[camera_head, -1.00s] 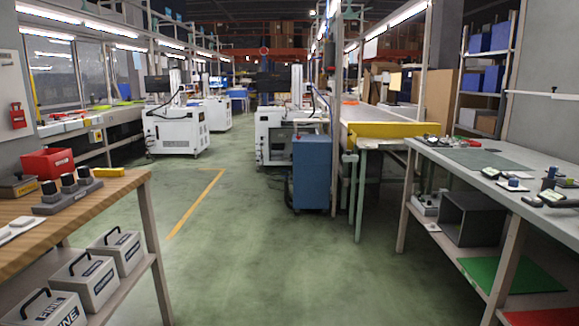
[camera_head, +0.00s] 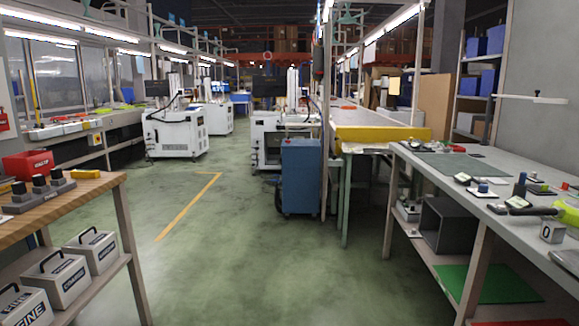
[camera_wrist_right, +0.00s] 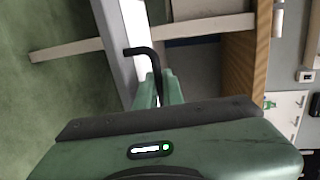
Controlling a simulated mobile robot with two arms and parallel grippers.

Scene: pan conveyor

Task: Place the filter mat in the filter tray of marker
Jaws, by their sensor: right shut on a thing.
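My right gripper (camera_wrist_right: 161,92) shows in the right wrist view, its green fingers shut on a black bent bar (camera_wrist_right: 142,50) like a handle. A pale grey and white piece lies behind it; I cannot tell if it is joined to the bar. No filter mat or filter tray can be told for sure. A cube with a dark ring-like mark (camera_head: 552,232) stands on the right table. Grey cases (camera_head: 92,249) with black handles, labelled on their fronts, stand on the left bench's lower shelf. My left gripper is not in view.
The left wooden bench (camera_head: 95,187) holds a red box (camera_head: 28,164) and black knobs. The right grey table (camera_head: 425,165) holds a dark green mat and small tools. A green sheet (camera_head: 482,288) lies on its lower shelf. The green floor (camera_head: 240,265) between is open. A blue cabinet (camera_head: 300,175) stands ahead.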

